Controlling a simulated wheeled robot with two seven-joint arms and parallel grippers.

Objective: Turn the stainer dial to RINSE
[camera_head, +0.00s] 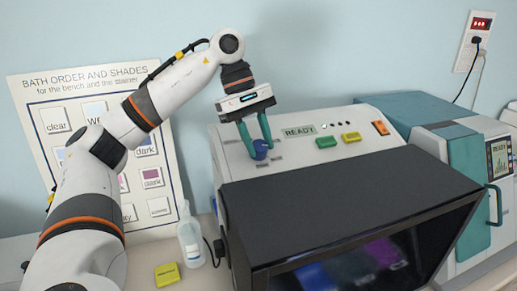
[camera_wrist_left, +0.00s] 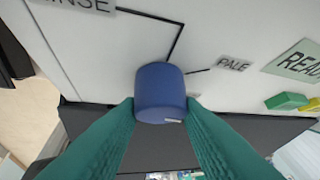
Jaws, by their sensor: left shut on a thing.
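The blue stainer dial (camera_head: 261,149) sits on the white top panel of the stainer (camera_head: 360,147). My left gripper (camera_head: 260,144) is shut on the dial, with a teal finger on each side of it. In the left wrist view the dial (camera_wrist_left: 160,92) is between the two fingertips (camera_wrist_left: 160,108). The RINSE label (camera_wrist_left: 85,4) is at the upper left there, partly cut off, and the PALE label (camera_wrist_left: 233,64) is to the right of the dial. A small pale mark shows on the dial's lower edge. My right gripper is not in view.
A READY display (camera_head: 299,131), a green button (camera_head: 326,142), a yellow button (camera_head: 351,137) and an orange switch (camera_head: 381,128) are right of the dial. The dark stainer lid (camera_head: 350,195) is in front. A bottle (camera_head: 190,240) and a yellow block (camera_head: 167,274) stand at the lower left.

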